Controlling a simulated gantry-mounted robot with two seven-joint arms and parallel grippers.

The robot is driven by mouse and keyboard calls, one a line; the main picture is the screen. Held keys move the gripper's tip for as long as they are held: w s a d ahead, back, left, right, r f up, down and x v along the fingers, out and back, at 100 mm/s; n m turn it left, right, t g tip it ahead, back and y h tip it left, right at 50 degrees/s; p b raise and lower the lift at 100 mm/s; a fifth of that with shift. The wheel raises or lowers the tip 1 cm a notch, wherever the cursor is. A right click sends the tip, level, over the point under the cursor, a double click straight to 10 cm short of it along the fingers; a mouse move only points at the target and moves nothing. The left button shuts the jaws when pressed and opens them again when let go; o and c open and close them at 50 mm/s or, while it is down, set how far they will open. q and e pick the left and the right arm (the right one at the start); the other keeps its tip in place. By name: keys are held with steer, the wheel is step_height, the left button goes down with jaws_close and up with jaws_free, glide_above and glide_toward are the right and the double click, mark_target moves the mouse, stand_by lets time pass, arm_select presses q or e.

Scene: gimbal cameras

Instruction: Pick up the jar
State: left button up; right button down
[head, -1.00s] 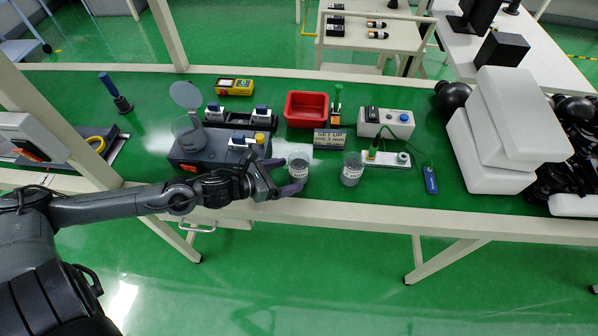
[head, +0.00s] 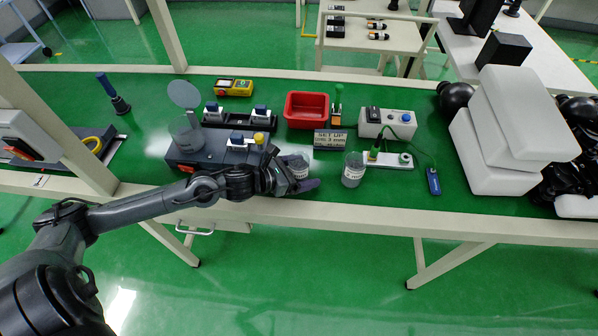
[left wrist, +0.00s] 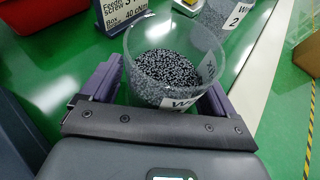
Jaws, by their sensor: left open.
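A clear jar (head: 299,162) with dark grains and a white label stands near the front edge of the green table. My left gripper (head: 296,172) is open around it, and part of the jar is hidden behind the gripper in the head view. In the left wrist view the jar (left wrist: 178,70) stands between the two purple fingers of my left gripper (left wrist: 160,92), its mouth open and its contents dark speckled grains. I cannot tell whether the fingers touch it. A second similar jar (head: 353,170) stands just to the right; its label shows a 2 in the left wrist view (left wrist: 232,18). My right gripper is not in view.
A dark box (head: 190,160) with a jar and a round lid stands left of the gripper. Behind are a sign (head: 330,139), a red bin (head: 306,108) and a white switch box (head: 388,123). White blocks (head: 510,130) fill the right. The table's front edge is close.

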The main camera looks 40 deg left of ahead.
arm_select(q)
steer(key=c, duration=1.3)
steer(key=shift+r, duration=0.25)
